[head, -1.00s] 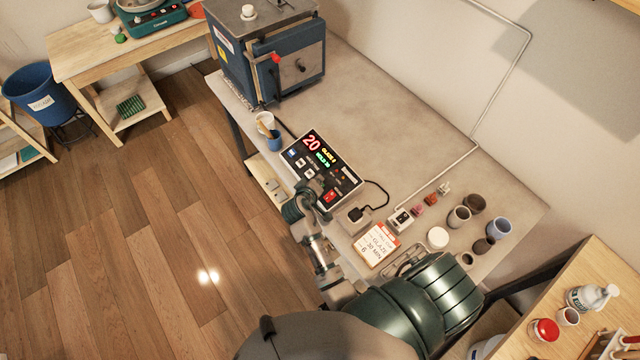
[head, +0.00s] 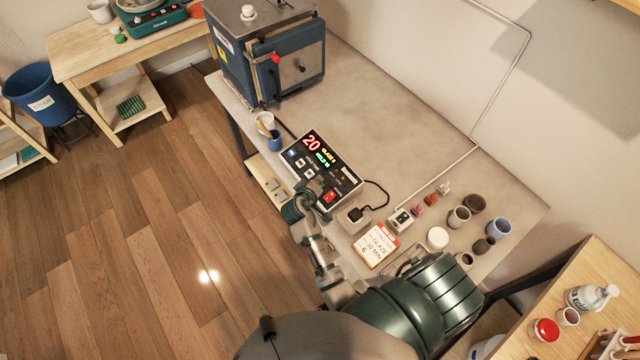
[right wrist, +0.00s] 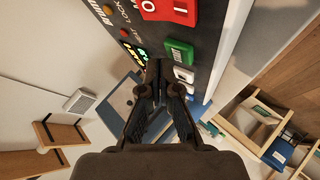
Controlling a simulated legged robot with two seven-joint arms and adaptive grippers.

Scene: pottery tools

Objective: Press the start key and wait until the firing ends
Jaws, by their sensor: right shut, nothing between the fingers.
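The control box (head: 345,172) lies on the grey table, its dark face showing a lit red "20" and yellow and green text lines. In the right wrist view its face carries a green key (right wrist: 180,53), white keys (right wrist: 184,75) and a red switch (right wrist: 170,9) marked O and I. My right gripper (head: 318,188) is shut and empty over the box's near edge. In the right wrist view its fingertips (right wrist: 156,72) are just beside the green key; I cannot tell whether they touch. The blue kiln (head: 290,70) stands at the table's back left, door shut. My left gripper is out of view.
The table's middle (head: 390,110) is clear.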

